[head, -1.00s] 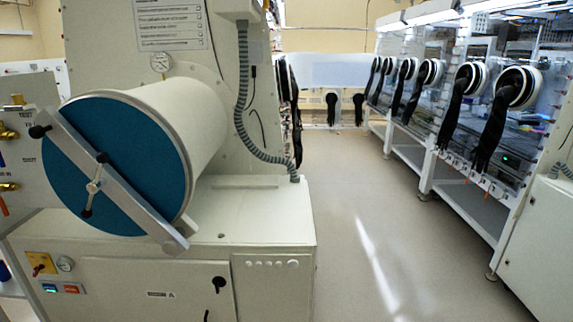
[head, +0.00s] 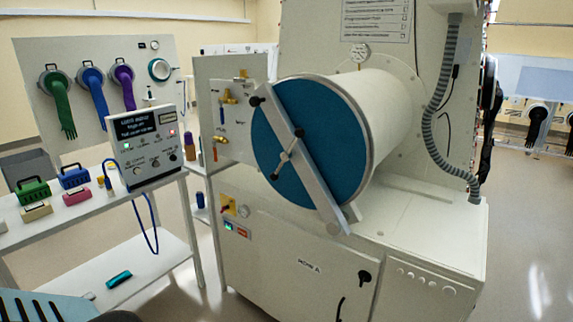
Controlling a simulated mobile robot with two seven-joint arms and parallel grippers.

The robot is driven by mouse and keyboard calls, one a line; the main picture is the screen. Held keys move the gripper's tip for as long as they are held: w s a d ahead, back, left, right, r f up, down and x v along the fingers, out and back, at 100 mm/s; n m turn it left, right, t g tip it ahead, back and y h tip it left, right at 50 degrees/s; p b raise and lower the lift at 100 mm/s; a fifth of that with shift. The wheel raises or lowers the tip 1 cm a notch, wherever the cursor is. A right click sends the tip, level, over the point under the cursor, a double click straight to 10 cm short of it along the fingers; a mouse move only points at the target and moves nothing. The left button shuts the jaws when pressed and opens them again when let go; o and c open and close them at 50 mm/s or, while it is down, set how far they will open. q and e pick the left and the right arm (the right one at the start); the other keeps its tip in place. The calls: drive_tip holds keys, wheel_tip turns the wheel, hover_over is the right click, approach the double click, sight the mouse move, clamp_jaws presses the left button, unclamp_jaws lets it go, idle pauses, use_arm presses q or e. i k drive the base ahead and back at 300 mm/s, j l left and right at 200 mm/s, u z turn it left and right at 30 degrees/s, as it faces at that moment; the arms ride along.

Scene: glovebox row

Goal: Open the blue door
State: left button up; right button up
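The blue door (head: 262,149) is a round disc closing the front end of a cream cylindrical chamber (head: 388,118). It looks shut. A grey diagonal bar (head: 311,182) crosses it from upper left to lower right. A small T-shaped handle (head: 289,155) sits at the bar's middle, and a black knob (head: 256,101) is at its upper end. Neither of my grippers shows in the head view.
The chamber stands on a white cabinet (head: 420,222). To the left, a white shelf table (head: 60,215) carries a control box (head: 146,147) and small coloured cases. A panel with coloured gloves (head: 98,88) stands behind. Floor is open at the right.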

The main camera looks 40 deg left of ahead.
sight(331, 165)
drive_tip(key=i+l+u, duration=0.1)
drive_tip(key=i+u, duration=0.25)
drive_tip(key=i+l+u, duration=0.25)
drive_tip(key=i+u, duration=0.15)
drive_tip(key=i, duration=0.15)
